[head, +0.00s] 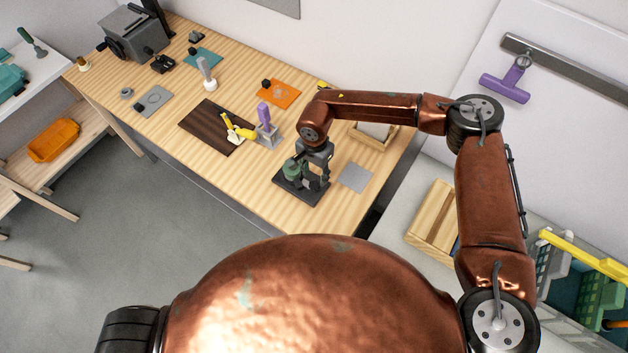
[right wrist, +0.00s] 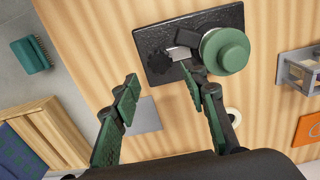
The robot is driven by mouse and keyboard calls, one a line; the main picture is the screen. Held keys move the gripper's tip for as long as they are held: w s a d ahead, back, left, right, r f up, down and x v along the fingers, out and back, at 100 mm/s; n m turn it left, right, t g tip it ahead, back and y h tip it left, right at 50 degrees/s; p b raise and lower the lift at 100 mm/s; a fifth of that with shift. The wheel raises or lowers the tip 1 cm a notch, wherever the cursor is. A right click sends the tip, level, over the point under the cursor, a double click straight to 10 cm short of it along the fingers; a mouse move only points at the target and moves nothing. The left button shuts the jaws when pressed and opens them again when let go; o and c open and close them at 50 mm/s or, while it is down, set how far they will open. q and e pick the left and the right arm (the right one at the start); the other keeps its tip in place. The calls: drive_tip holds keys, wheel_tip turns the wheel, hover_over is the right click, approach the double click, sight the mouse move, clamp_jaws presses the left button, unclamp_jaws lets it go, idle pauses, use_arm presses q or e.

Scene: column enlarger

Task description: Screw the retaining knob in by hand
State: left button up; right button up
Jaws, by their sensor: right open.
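In the head view, the column enlarger stands on a dark baseboard (head: 287,187) near the table's front edge, with a green round part (head: 292,169). In the right wrist view, this green round part (right wrist: 228,51) sits above the black baseboard (right wrist: 214,20). A black knob-like part (right wrist: 163,62) shows left of it; I cannot tell whether it is the retaining knob. My right gripper (head: 316,158) is over the enlarger. Its green-padded fingers (right wrist: 160,80) are apart with nothing between them; the right finger appears close to the green part. My left gripper is not in view.
A grey square plate (head: 355,177) lies right of the enlarger. A grey block with a purple handle (head: 264,114) and a dark brown board (head: 210,122) are to its left. An orange mat (head: 278,93) lies farther back. A wooden tray (head: 388,142) stands behind my right forearm.

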sight(314, 185)
wheel_tip(314, 185, down, 2)
drive_tip(key=shift+s+f, duration=0.1)
drive_tip(key=shift+f, duration=0.05)
drive_tip(key=shift+f+b, duration=0.6)
drive_tip(key=shift+f, duration=0.85)
drive_tip(key=shift+f+b, duration=0.15)
drive_tip(key=shift+b, duration=0.3)
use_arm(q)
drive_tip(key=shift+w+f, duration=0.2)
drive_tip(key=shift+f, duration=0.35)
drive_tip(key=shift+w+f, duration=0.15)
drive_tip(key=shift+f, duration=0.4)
